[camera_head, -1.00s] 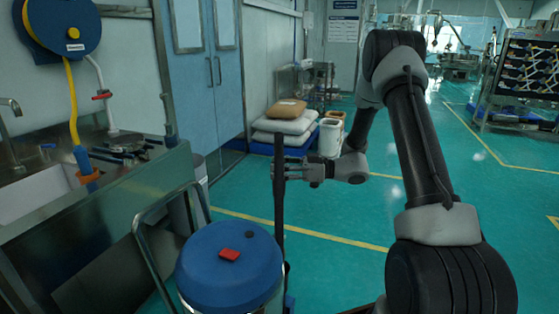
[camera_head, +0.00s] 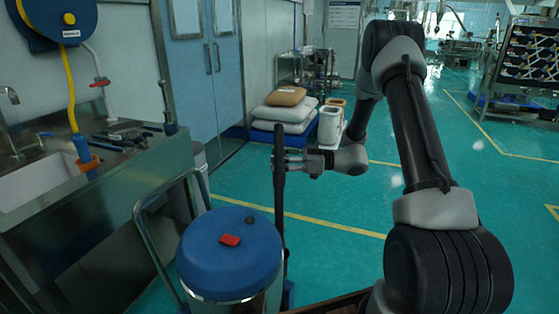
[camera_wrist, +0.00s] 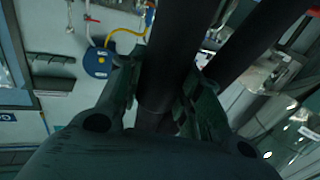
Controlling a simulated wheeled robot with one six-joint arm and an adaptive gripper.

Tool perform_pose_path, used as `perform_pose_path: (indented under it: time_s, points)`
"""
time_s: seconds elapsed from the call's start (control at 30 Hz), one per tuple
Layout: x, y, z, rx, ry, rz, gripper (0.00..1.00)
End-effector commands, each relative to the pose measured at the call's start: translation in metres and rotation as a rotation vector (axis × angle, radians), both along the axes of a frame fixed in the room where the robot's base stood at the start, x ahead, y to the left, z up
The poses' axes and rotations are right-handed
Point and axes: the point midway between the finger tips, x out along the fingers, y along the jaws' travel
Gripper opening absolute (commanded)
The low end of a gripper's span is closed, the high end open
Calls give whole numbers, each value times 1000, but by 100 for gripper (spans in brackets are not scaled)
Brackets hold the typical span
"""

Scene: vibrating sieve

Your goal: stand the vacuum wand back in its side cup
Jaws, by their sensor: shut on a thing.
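The vacuum wand (camera_head: 279,199) is a thin dark tube standing close to upright in the head view. My gripper (camera_head: 281,162) is shut on it near its upper end. The wrist view shows the dark tube (camera_wrist: 167,60) between the two fingers of my gripper (camera_wrist: 158,105). The vacuum (camera_head: 230,255) is a drum with a blue lid and a red latch, just left of the wand. The wand's lower end passes down beside the drum's right side. The side cup is not clearly visible; a small blue part (camera_head: 289,293) shows low beside the drum.
A metal push handle (camera_head: 150,235) rises at the drum's left. A steel sink counter (camera_head: 110,185) with tools stands at the left. Stacked sacks (camera_head: 284,112) and white bins (camera_head: 331,122) stand behind. The green floor at centre right is clear.

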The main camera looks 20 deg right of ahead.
Motion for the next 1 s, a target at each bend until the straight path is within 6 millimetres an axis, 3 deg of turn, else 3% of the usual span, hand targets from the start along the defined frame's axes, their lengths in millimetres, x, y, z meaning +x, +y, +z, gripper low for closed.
perform_pose_path:
  time_s: [0.67, 1.0]
  points:
    - [0, 0, -8, 1, 0, 0, 0]
    - [0, 0, -28, 1, 0, 0, 0]
